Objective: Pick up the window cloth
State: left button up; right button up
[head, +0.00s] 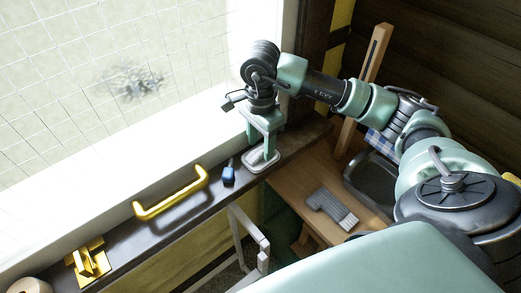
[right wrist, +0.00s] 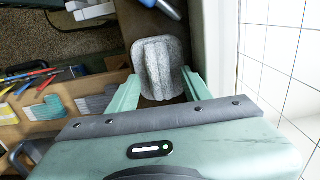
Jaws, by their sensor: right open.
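A grey, ridged, folded cloth (right wrist: 158,62), which I take to be the window cloth, lies on the dark window sill (head: 190,205). In the head view the cloth (head: 262,160) shows below my right gripper (head: 261,145), near the sill's right end. My right gripper (right wrist: 161,92) is open and points down, with one green finger on each side of the cloth's near end in the right wrist view. I cannot tell whether the fingers touch it. My left gripper is not in view.
On the sill are a small blue item (head: 229,173), a yellow handle (head: 171,192) and a brass piece (head: 88,262). A wooden table (head: 300,195) with a grey tray (head: 370,183) and a checked blue cloth (head: 381,141) is at right.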

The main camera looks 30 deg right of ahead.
aim_at(261, 150)
jog(key=shift+f, duration=0.4)
grip_shut()
jog(key=shift+s+r+b, duration=0.15)
jog(key=shift+r+b, duration=0.1)
jog(key=shift+b, duration=0.35)
notch_tip(261, 150, up, 7)
jog(key=shift+f+b, duration=0.15)
jog(key=shift+b, duration=0.85)
jog(key=s+d+b, duration=0.1)
jog(key=s+b, duration=0.7)
jog(key=s, duration=1.1)
jog(key=shift+s+d+b, duration=0.3)
jog(key=shift+b, duration=0.1)
